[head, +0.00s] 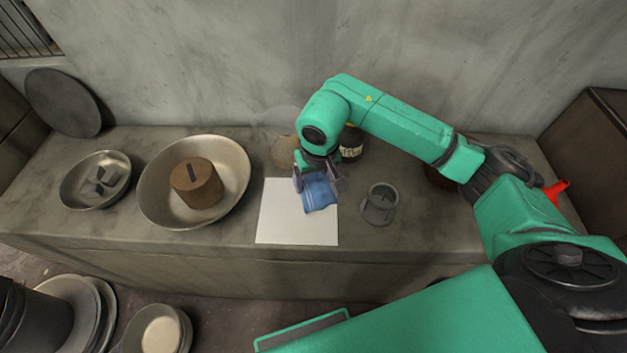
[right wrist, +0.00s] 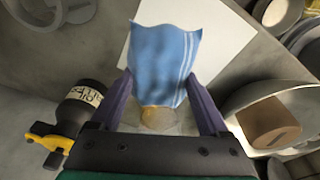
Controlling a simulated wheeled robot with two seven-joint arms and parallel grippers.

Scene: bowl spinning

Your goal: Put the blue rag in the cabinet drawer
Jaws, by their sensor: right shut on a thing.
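The blue rag (head: 321,195) has pale stripes along one side and is above the white sheet on the counter. My right gripper (head: 319,184) is shut on the rag and points down. In the right wrist view the rag (right wrist: 165,58) spreads out past the fingertips of the same gripper (right wrist: 160,92). I cannot tell whether the rag's lower edge touches the sheet. My left gripper is not in view. No open drawer shows; a dark brown wooden cabinet (head: 592,140) stands at the right edge, partly cut off.
A white sheet (head: 275,230) lies on the counter (head: 400,238). A wide bowl (head: 233,160) holding a brown cylinder, a smaller dish (head: 75,190), a grey cup (head: 380,205) and a dark labelled bottle (head: 352,150) stand around. More bowls (head: 155,330) are on the floor.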

